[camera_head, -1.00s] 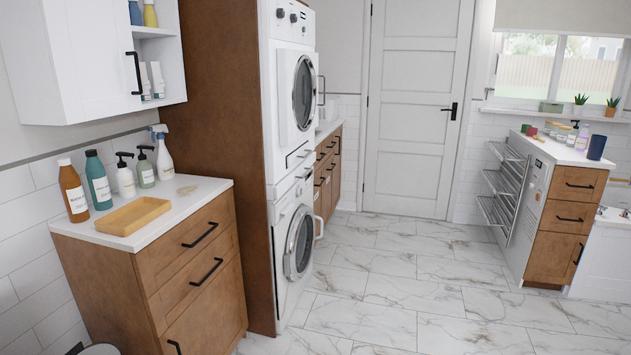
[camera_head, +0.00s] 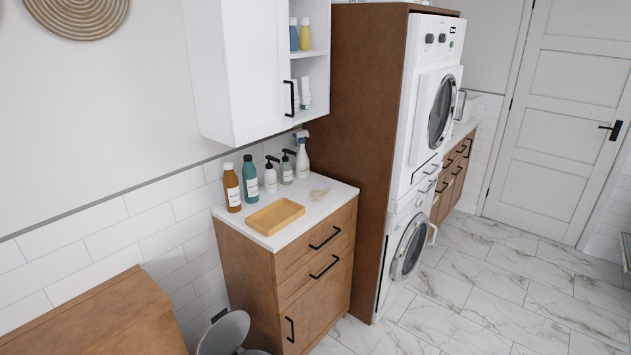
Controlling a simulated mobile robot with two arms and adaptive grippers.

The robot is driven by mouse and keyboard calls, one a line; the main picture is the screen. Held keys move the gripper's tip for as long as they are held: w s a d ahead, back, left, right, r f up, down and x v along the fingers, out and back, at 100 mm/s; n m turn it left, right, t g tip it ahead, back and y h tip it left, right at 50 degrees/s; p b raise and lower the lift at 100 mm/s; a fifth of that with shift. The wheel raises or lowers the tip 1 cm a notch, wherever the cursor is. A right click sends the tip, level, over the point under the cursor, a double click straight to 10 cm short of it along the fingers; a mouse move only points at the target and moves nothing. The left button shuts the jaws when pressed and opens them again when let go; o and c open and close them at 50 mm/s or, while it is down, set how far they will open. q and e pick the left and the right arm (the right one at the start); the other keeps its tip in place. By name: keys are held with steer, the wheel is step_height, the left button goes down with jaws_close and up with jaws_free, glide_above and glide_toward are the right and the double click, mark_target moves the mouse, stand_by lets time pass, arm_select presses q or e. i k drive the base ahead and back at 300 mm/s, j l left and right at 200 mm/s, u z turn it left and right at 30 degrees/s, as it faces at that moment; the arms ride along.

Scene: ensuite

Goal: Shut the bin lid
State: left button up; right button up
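A grey round bin lid (camera_head: 224,334) shows at the bottom edge of the head view, between the wooden cabinet and the tiled wall side. It looks raised and tilted, with a small black part behind its top. A sliver of what looks like the bin's rim (camera_head: 252,352) shows at the lower right of the lid. The rest of the bin is cut off by the frame's bottom edge. Neither of my grippers is in view.
A wooden cabinet (camera_head: 262,262) with bottles and a wooden tray (camera_head: 275,216) stands right of the bin. Another wooden top (camera_head: 100,315) is at the lower left. A stacked washer and dryer (camera_head: 425,120) stand farther right. Marble floor (camera_head: 480,300) is clear at the right.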

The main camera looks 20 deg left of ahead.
mark_target(227, 330)
steer(key=k+u, duration=0.1)
steer(key=u, duration=0.35)
steer(key=l+u, duration=0.1)
steer(key=u, duration=0.4)
steer(key=k+u, duration=0.15)
steer(key=u, duration=0.3)
